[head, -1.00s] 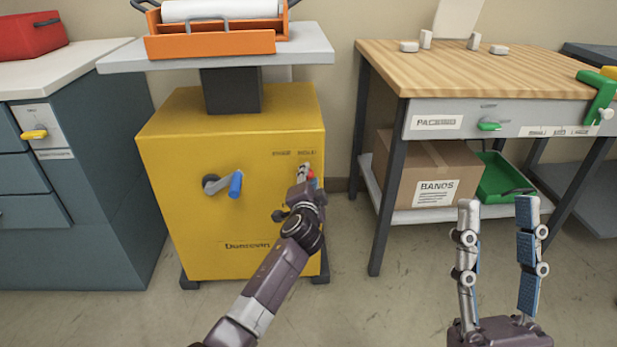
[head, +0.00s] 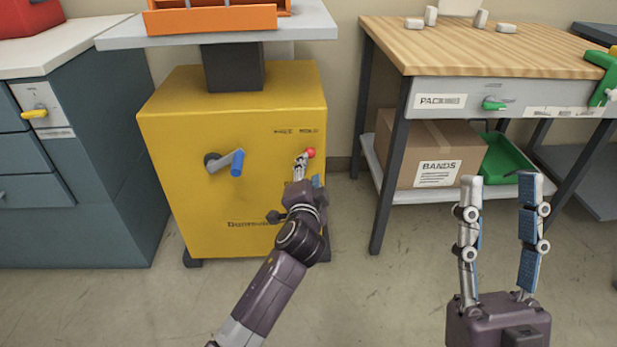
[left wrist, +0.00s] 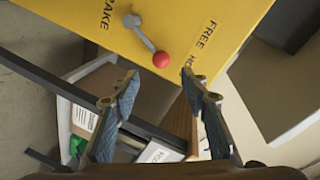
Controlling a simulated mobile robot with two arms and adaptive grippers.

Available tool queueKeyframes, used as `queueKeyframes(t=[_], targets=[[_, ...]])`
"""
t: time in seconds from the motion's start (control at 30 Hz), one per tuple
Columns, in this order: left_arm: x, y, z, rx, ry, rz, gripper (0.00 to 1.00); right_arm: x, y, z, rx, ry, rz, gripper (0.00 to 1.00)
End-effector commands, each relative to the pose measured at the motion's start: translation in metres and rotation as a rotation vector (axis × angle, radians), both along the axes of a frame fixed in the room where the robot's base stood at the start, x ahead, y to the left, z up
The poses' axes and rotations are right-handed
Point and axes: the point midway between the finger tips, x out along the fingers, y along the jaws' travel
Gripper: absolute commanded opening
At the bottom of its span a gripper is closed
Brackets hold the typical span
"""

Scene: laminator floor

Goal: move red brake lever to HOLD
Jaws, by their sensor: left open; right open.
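The brake lever is a grey arm with a red ball knob (head: 311,152) on the front of a yellow cabinet (head: 200,120), near its upper right. In the left wrist view the lever arm (left wrist: 146,36) runs from a round pivot to the red knob (left wrist: 160,60), which points towards the FREE label and a second, mostly hidden word. My left gripper (head: 301,162) is at the cabinet front just below the knob. In the left wrist view its open fingers (left wrist: 161,82) stand either side of the knob's line, with the knob just beyond the tips. My right gripper (head: 500,182) is open and empty.
A blue-handled crank (head: 236,163) sticks out of the cabinet left of the lever. A wooden-topped bench (head: 480,45) stands to the right, with a cardboard box (head: 425,150) and green tray (head: 510,160) below. Grey-blue drawers (head: 90,190) stand left. The floor in front is clear.

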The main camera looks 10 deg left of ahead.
Motion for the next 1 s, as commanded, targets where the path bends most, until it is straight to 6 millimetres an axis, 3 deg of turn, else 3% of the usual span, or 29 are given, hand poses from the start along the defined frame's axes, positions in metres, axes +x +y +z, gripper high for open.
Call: queueKeyframes(t=[0.23, 0.77, 0.87, 1.0], targets=[[-0.027, -0.005, 0.004, 0.001, 0.000, -0.001, 0.41, 0.000, 0.000, 0.000, 0.000, 0.000, 0.000, 0.41], [-0.030, -0.006, 0.005, -0.002, -0.002, -0.003, 0.41, 0.000, 0.000, 0.000, 0.000, 0.000, 0.000, 0.41], [-0.035, -0.013, 0.007, -0.040, -0.026, -0.039, 0.41, 0.000, 0.000, 0.000, 0.001, 0.000, -0.001, 0.41], [-0.063, -0.041, 0.030, -0.212, -0.143, -0.185, 0.41, 0.000, 0.000, 0.000, 0.000, 0.000, 0.000, 0.41]])
